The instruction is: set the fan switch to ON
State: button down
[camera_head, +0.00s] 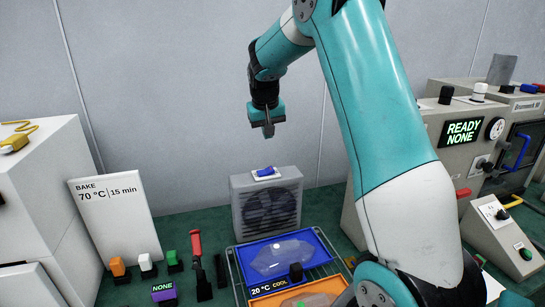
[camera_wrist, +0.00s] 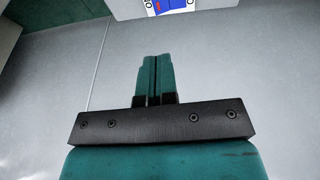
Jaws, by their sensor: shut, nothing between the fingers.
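The fan (camera_head: 268,207) is a grey box with a dark round grille, standing on the green bench against the wall. Its switch (camera_head: 265,172) is a blue rocker on a white plate on top of the fan. In the wrist view the switch (camera_wrist: 172,6) is cut off by the top edge, with a bit of red and partial lettering; I cannot read its setting. My gripper (camera_head: 268,131) hangs above the fan, pointing down, apart from the switch. In the wrist view its fingers (camera_wrist: 154,62) are together with nothing between them.
A wire rack with a blue tray (camera_head: 318,256) and an orange tray stands in front of the fan. A sign (camera_head: 115,215) reads "BAKE 70 °C 15 min". A machine (camera_head: 462,133) showing "READY NONE" stands at right. The air around my gripper is clear.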

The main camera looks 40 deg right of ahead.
aim_at(273, 169)
jog(key=p+x, duration=0.1)
jog(key=x, duration=0.3)
jog(key=p+x, duration=0.2)
jog(key=x, duration=0.1)
jog(key=s+p+x, duration=0.1)
jog(key=x, duration=0.3)
jog(key=shift+d+f+p, duration=0.15)
jog(key=shift+f+p, duration=0.15)
jog(key=shift+f, duration=0.15)
jog(key=shift+s+d+f, duration=0.1)
jog(key=shift+d+f, duration=0.05)
jog(key=shift+f, duration=0.4)
